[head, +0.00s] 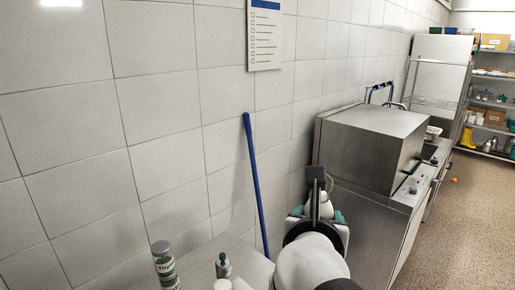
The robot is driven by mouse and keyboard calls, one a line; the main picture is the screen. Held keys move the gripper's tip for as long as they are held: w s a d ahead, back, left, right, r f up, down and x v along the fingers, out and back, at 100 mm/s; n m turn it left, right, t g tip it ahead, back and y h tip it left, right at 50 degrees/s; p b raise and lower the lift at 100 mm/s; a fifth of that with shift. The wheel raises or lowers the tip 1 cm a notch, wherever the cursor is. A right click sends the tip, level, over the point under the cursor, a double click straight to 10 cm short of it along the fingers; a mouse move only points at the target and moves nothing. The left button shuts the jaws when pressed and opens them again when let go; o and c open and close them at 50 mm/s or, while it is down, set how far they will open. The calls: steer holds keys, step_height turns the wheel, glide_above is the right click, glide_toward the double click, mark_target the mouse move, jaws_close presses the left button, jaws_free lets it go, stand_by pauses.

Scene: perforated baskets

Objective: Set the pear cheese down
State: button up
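A pale, pear-shaped thing, which looks like the pear cheese (325,203), shows at the end of my arm in the head view. My gripper (319,213) has teal fingertips on both sides of it and appears shut on it. A dark upright part of my gripper and my white arm link hide much of the cheese and its underside. Whether it touches anything below cannot be seen. No perforated basket can be made out in this view.
A pale worktop (205,270) bears a jar labelled Thyme (165,268) and a small bottle (223,266). A blue pole (255,175) leans on the tiled wall. A steel box-shaped machine (370,145) stands right of my gripper. Open floor (465,220) lies at the right.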

steer(key=d+f+n+y, duration=0.4)
steer(key=d, duration=0.2)
steer(key=w+a+f+n+y, duration=0.2)
steer(key=w+f+y, duration=0.1)
steer(key=w+f, duration=0.8)
steer(key=w+a+f+n+y, duration=0.2)
steer(key=w+a+f, duration=0.1)
steer(key=w+f, duration=0.75)
steer(key=w+a+f, duration=0.1)
steer(key=a+f, duration=0.2)
steer(key=f, duration=0.1)
steer(key=w+a+f, duration=0.1)
steer(key=a+f, duration=0.3)
steer(key=w+a+f, duration=0.2)
steer(key=a+f, duration=0.1)
steer(key=f, duration=0.1)
steer(key=shift+w+a, duration=0.1)
steer(key=shift+a, duration=0.2)
steer(key=shift+f, duration=0.15)
steer(key=shift+f, duration=0.35)
